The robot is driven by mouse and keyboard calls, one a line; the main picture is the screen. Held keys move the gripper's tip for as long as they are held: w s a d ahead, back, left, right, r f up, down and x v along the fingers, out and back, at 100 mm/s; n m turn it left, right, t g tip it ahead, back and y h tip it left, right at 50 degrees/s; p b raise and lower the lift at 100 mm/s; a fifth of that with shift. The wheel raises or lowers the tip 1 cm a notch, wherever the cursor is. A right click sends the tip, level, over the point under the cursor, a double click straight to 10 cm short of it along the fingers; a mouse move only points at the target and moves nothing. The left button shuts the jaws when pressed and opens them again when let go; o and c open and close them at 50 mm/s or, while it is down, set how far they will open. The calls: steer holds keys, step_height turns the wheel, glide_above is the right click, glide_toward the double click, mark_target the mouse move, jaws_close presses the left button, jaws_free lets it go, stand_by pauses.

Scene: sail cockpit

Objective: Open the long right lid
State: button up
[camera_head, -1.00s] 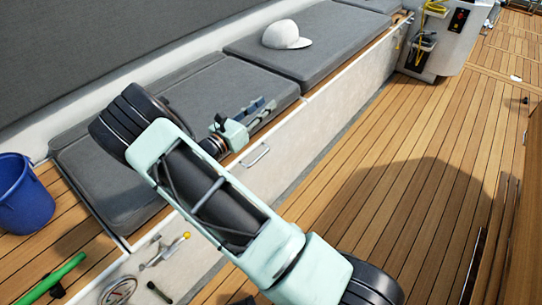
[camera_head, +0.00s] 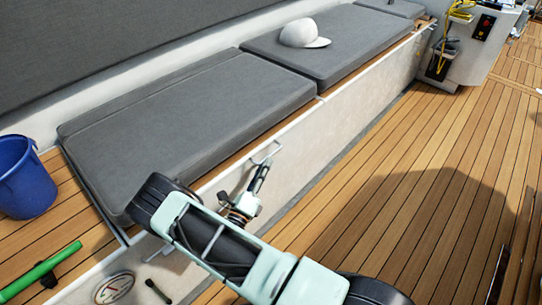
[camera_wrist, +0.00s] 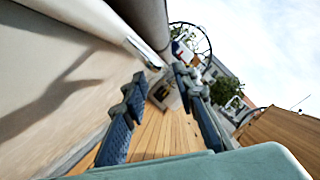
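The long bench lid carries a grey cushion (camera_head: 185,120) and has a wooden and white front edge in the head view. A small metal bar handle (camera_head: 266,151) sticks out at the lid's front edge. My gripper (camera_head: 264,168) is in front of the bench, close by the handle; whether they touch is unclear. In the wrist view my gripper (camera_wrist: 160,82) has its two dark fingers spread apart, with nothing seen held between them. In that view a pale metal bar, likely the handle (camera_wrist: 143,50), lies just beyond the left fingertip. The lid lies flat and closed.
A white cap (camera_head: 301,34) lies on the farther cushion. A blue bucket (camera_head: 22,180) and a green bar (camera_head: 40,272) are at the left. A console (camera_head: 478,45) stands at the far end. The wooden deck (camera_head: 415,190) right of the bench is mostly clear.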

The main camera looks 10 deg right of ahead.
mark_target(271, 154)
steer(key=b+x, duration=0.1)
steer(key=x, duration=0.5)
steer(key=shift+s, duration=0.1)
steer(key=shift+c, duration=0.6)
jaws_close()
